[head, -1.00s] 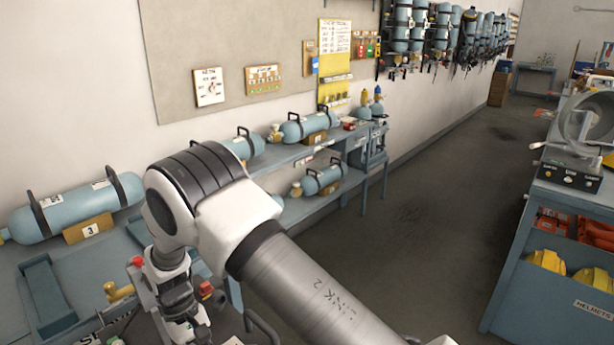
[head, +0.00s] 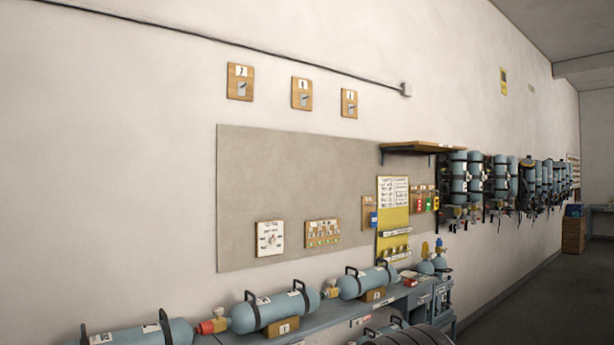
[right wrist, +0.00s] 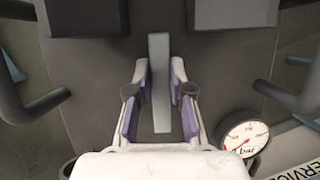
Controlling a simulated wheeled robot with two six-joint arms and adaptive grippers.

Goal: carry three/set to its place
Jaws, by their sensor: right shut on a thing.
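In the right wrist view my right gripper (right wrist: 159,92) is shut on a flat grey-blue bar (right wrist: 160,60), a grip on the set. The set's dark plate (right wrist: 90,75) fills much of that view behind the fingers, with dark looped handles at both sides. A round pressure gauge (right wrist: 245,137) shows at the lower right. The number on the set cannot be read. In the head view the held set is out of sight; only a dark ribbed part of my arm shows at the bottom edge. My left gripper is in neither view.
Blue cylinders (head: 275,310) lie on a wall bench, on wooden blocks numbered 1 and 2. Three numbered wooden plaques with hooks (head: 302,94) hang above a grey board (head: 300,175). Floor at the right is clear.

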